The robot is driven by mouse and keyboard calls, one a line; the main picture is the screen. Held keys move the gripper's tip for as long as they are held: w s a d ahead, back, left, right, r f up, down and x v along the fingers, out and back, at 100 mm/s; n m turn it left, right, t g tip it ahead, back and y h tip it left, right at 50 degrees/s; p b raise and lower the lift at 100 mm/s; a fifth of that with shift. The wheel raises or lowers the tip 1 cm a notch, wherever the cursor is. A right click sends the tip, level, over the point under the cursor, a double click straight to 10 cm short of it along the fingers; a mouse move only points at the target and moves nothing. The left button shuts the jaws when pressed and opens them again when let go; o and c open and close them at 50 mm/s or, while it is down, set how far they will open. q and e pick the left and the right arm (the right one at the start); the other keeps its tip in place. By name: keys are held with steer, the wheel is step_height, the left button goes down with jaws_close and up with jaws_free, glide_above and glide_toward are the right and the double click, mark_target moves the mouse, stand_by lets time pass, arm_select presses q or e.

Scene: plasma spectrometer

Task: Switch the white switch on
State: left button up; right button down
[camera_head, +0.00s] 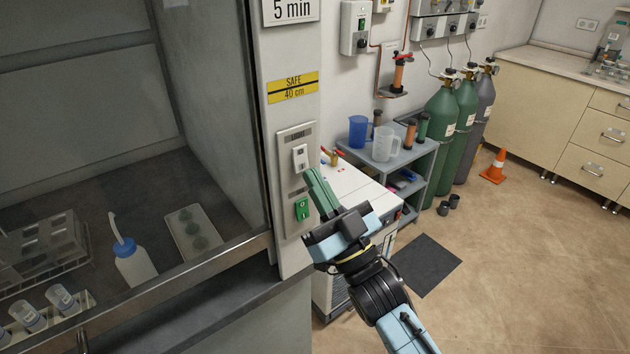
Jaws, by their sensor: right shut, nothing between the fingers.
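The white switch (299,157) is a small rocker on an upright panel (285,140) on the post at the right of the fume hood. A green switch (302,209) sits below it on the same panel. My right gripper (309,176) comes up from the lower right with its green fingers shut and empty. Its fingertips are just below the white switch, close to the panel. I cannot tell whether they touch it. My left gripper is not in view.
The hood's sash edge (190,275) and a wash bottle (133,262) are at left. A white cabinet (350,185) stands behind my right gripper. A grey cart (410,155), gas cylinders (443,125) and an orange cone (495,167) stand further back.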

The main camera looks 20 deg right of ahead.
steer(key=shift+w+a, duration=0.1)
steer(key=shift+w, duration=0.15)
steer(key=shift+f, duration=0.1)
steer(key=shift+w+a+f+t+b, duration=0.1)
steer(key=shift+w+f+t+b, duration=0.2)
steer(key=shift+b, duration=0.7)
steer(key=shift+r, duration=0.25)
steer(key=shift+s+f+p, duration=0.15)
steer(key=shift+s+p, duration=0.2)
steer(key=shift+s, duration=0.15)
steer(key=b+v, duration=0.2)
steer(key=v, duration=1)
steer(key=shift+f, duration=0.2)
steer(key=shift+w, duration=0.1)
